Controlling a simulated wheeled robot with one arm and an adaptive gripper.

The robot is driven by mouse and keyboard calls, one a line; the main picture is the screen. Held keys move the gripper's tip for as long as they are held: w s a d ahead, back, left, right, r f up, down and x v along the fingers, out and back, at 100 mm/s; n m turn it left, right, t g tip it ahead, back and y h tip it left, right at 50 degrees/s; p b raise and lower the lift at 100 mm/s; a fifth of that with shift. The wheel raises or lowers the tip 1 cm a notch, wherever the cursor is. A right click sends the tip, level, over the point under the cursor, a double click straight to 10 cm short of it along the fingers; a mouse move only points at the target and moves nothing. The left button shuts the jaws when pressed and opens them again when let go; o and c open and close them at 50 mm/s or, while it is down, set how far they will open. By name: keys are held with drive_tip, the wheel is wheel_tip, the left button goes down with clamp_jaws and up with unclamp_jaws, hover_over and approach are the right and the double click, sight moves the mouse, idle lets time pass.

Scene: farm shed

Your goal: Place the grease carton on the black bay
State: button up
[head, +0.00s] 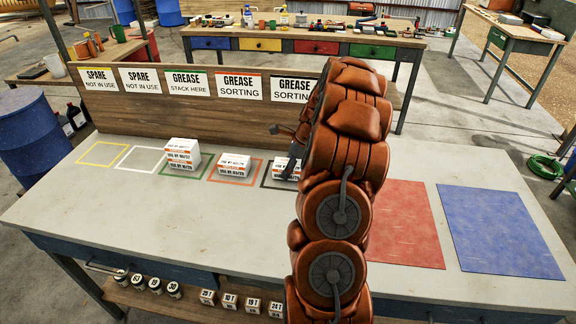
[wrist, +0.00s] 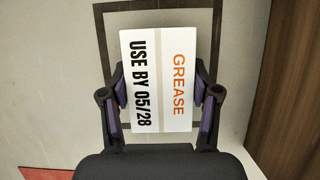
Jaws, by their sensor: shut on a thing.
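The grease carton (wrist: 158,80) is a white box with an orange "GREASE" and a black "USE BY 05/28" on its top. My gripper (wrist: 160,105) is shut on it, one finger on each side. In the head view the carton (head: 283,172) shows partly behind my arm, which hides most of the gripper. The black bay (head: 265,181) is a black outline on the bench below the "GREASE SORTING" sign at the right. In the wrist view its outline (wrist: 99,45) surrounds the carton on the far side and both flanks. Whether the carton touches the bench is unclear.
White cartons are stacked in the green bay (head: 163,174), and one carton (head: 234,165) sits in the orange bay. The yellow bay (head: 84,158) and white bay (head: 120,161) are empty. A wooden sign board (head: 140,110) rises behind the bays. Red (head: 405,225) and blue (head: 500,230) mats lie bare at right.

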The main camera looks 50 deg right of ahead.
drive_tip(key=shift+f, duration=0.15)
drive_tip(key=shift+f, duration=0.1)
drive_tip(key=o, duration=1.3)
drive_tip(key=shift+o, duration=0.2)
